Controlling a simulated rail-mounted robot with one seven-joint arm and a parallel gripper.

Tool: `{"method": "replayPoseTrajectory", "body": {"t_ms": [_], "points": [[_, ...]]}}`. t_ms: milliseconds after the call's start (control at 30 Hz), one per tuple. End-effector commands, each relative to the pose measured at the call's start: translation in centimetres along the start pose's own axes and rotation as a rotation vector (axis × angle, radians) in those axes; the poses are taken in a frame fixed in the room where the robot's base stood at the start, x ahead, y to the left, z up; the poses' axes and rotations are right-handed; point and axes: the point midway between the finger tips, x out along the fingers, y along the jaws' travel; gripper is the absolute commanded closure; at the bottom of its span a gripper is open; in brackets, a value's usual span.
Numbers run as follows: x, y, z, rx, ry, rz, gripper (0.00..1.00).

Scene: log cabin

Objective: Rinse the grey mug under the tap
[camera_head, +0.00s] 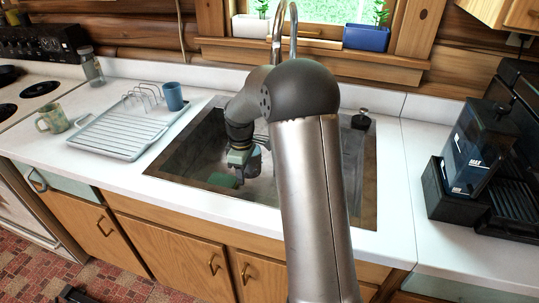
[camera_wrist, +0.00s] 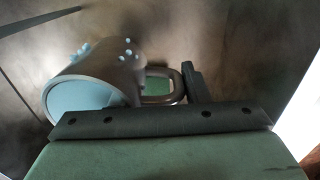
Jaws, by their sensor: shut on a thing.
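The grey mug (camera_wrist: 122,76) is inside the sink (camera_head: 190,160). In the wrist view it lies tilted on its side, its light blue round face turned to the lower left. Small pale blue blobs, like water drops, sit on its upper side. My gripper (camera_wrist: 185,98) is shut on the mug's handle (camera_wrist: 172,78). In the head view my gripper (camera_head: 240,160) is low in the basin, with part of the mug (camera_head: 254,163) beside it. The tap (camera_head: 278,35) rises behind the sink; my arm hides its lower part and outlet.
A drying rack (camera_head: 122,132) stands left of the sink, with a blue mug (camera_head: 173,96) at its far corner and a mottled green mug (camera_head: 52,119) to its left. A coffee machine (camera_head: 475,150) stands right. Planters (camera_head: 366,37) line the sill.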

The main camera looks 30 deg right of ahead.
Motion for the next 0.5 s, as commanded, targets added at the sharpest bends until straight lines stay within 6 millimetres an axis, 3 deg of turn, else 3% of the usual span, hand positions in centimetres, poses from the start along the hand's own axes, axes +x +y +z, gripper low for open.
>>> {"method": "replayPoseTrajectory", "body": {"t_ms": [500], "points": [[-1.8, -1.4, -1.2, -0.002, 0.002, 0.003, 0.97]]}}
